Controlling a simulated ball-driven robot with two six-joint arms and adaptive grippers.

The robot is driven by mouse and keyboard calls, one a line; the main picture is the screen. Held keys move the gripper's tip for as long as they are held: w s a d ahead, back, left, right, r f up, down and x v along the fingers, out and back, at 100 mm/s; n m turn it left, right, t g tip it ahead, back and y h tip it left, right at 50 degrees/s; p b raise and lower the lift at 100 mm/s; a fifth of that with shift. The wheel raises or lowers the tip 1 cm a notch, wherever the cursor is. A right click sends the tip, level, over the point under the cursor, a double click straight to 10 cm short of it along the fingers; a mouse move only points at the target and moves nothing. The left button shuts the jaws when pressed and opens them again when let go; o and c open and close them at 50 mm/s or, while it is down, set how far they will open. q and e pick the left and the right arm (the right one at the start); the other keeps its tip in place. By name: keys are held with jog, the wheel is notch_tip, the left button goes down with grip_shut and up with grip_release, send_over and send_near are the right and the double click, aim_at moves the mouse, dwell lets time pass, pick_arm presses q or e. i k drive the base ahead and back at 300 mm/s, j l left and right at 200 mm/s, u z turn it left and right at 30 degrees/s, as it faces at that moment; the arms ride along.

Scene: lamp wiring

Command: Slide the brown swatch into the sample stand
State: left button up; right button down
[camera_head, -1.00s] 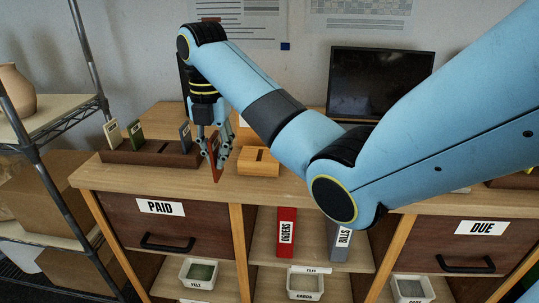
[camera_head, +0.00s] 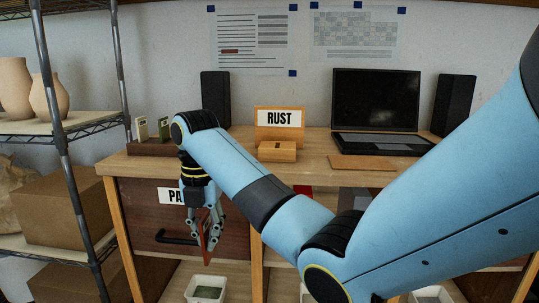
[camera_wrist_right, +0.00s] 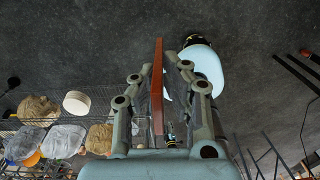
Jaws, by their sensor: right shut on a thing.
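The brown swatch (camera_head: 208,237) is a thin reddish-brown panel, held on edge between the fingers of my right gripper (camera_head: 203,240). It also shows edge-on between the fingers in the right wrist view (camera_wrist_right: 157,90). The gripper is shut on it and hangs in front of the PAID drawer, below the desk top. The sample stand (camera_head: 277,152) appears to be the light wooden block with a slot in its top, on the desk to the right of the gripper. Its slot looks empty. My left gripper is not in view.
A RUST sign (camera_head: 279,118) stands behind the block. A dark rack (camera_head: 150,148) with upright swatches is at the desk's left end, partly hidden by my arm. A laptop (camera_head: 375,105) and speakers stand at the back. A wire shelf (camera_head: 75,125) is at left.

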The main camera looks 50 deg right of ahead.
aim_at(277, 156)
jog(key=l+z, duration=0.1)
jog(key=z, duration=0.25)
jog(key=l+z, duration=0.1)
jog(key=z, duration=0.2)
jog(key=l+z, duration=0.1)
jog(key=z, duration=0.25)
